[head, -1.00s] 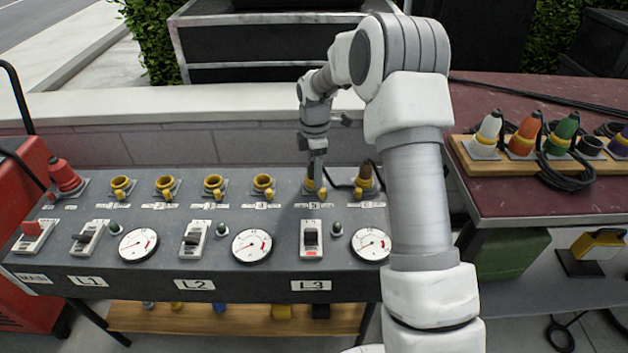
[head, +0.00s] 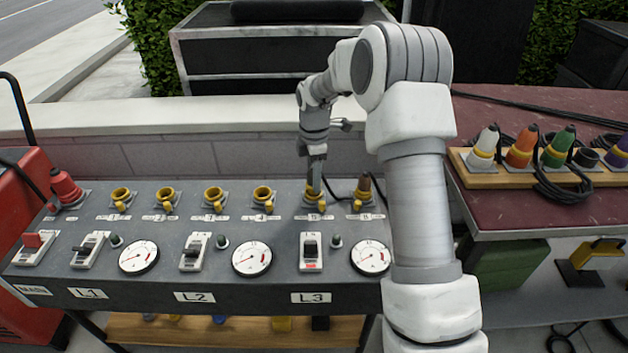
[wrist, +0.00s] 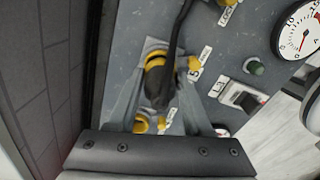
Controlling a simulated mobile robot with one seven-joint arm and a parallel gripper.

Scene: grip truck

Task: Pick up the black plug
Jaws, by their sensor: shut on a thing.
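The black plug (wrist: 160,88) is between my gripper's fingers in the wrist view, with its black cable running up out of the picture. My gripper (head: 315,186) is shut on it at the socket marked 5 in the head view; the two fingers (wrist: 158,108) flank the plug. The yellow-ringed socket 5 (wrist: 155,60) is right at the plug. I cannot tell whether the plug is still seated in it. In the head view my gripper mostly hides the plug.
Several empty yellow sockets (head: 213,198) line the panel to the left. Gauges and switches (head: 311,252) lie in front. A wooden rack (head: 480,187) of coloured plugs stands at the right.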

